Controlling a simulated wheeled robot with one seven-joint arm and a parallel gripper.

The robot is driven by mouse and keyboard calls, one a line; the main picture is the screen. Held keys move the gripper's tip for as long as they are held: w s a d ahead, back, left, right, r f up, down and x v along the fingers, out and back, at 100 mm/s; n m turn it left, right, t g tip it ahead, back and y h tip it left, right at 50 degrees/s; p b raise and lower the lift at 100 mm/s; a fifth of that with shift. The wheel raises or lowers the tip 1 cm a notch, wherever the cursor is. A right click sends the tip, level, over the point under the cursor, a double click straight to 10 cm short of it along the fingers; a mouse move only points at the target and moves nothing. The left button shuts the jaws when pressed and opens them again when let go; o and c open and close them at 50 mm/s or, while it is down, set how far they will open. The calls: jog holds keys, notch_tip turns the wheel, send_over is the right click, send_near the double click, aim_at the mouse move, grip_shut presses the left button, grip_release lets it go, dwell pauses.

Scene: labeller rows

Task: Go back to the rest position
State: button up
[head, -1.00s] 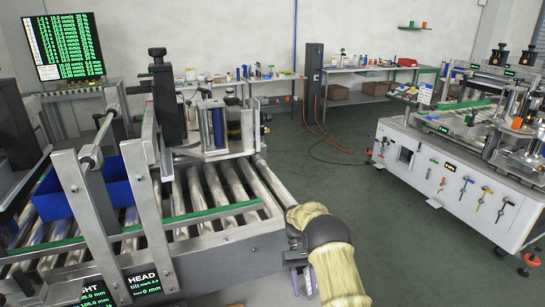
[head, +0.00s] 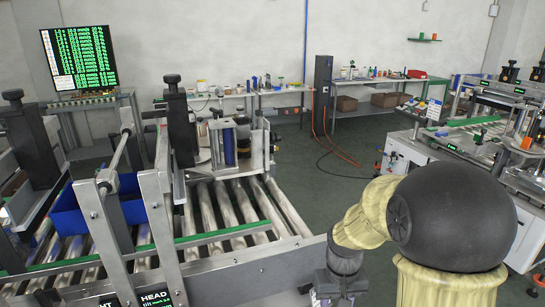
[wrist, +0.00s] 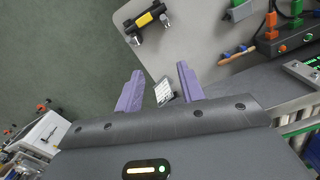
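My gripper (wrist: 159,75) shows in the wrist view with its two purple fingers spread apart. It is open, and nothing is clamped between them. A small white printed piece (wrist: 163,92) shows between the fingers; I cannot tell how far below them it lies. In the head view my gripper (head: 333,292) hangs at the bottom edge, beside the end of the roller conveyor, its fingertips cut off or hidden. My bent arm fills the lower right of that view.
The roller conveyor (head: 232,207) with a blue bin (head: 70,222) stands at left. A labelling machine (head: 407,143) stands at right, partly hidden by my arm. The wrist view shows a grey panel (wrist: 205,45) with a yellow-black tool (wrist: 150,19).

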jog(key=s+r+t+p, duration=0.1)
jog(key=s+r+t, duration=0.2)
jog(key=s, duration=0.4)
jog(key=shift+s+d+r+m, duration=0.25)
jog(key=shift+d+r+m, duration=0.05)
jog(key=shift+d, duration=0.1)
